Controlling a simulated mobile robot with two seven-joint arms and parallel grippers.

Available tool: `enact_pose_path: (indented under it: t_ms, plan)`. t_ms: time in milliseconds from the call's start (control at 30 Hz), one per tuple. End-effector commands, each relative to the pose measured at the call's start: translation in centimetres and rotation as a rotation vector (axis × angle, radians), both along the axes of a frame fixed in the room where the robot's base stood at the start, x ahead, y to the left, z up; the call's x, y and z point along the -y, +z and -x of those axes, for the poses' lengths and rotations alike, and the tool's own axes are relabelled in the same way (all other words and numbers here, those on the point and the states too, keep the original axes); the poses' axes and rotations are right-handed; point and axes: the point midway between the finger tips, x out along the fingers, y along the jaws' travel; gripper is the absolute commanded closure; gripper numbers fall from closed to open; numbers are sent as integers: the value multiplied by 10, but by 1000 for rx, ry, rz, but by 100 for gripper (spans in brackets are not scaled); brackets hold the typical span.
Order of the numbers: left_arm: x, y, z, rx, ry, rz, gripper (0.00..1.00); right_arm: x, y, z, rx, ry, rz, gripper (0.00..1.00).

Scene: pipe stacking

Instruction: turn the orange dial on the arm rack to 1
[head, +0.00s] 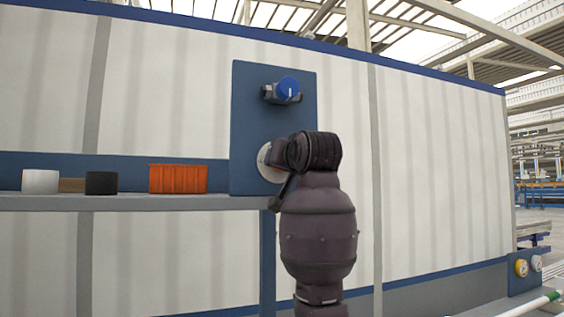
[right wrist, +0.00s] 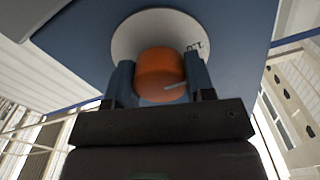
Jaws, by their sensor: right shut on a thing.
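In the right wrist view, the orange dial (right wrist: 160,74) sits in the middle of a round white plate (right wrist: 122,40) on a blue panel (right wrist: 85,45). A light pointer line shows on the dial's lower right part. My right gripper (right wrist: 160,82) is shut on the dial, one finger on each side. In the head view my right arm hides the dial, and only the left part of the white plate (head: 264,160) shows. My left gripper is in neither view.
A blue knob (head: 288,88) on a dark valve body is higher on the blue panel (head: 246,95). On the shelf (head: 130,203) to the left are an orange ribbed box (head: 178,179), a black cylinder (head: 101,183) and a white cylinder (head: 40,181).

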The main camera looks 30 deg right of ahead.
Motion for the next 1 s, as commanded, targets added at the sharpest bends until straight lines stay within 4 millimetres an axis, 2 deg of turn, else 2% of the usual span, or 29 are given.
enact_pose_path:
  t_ms: [433, 467, 600, 633, 1000]
  plan:
    - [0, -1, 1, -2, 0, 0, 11, -1, -4, -1, -13, 2, 11, 74]
    - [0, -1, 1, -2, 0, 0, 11, -1, -4, -1, -13, 2, 11, 49]
    - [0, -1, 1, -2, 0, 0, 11, 0, -3, -1, -10, 1, 11, 28]
    - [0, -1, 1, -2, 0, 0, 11, 0, -3, -1, -10, 1, 10, 25]
    - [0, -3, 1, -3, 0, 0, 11, -2, -1, 6, -2, 0, 11, 25]
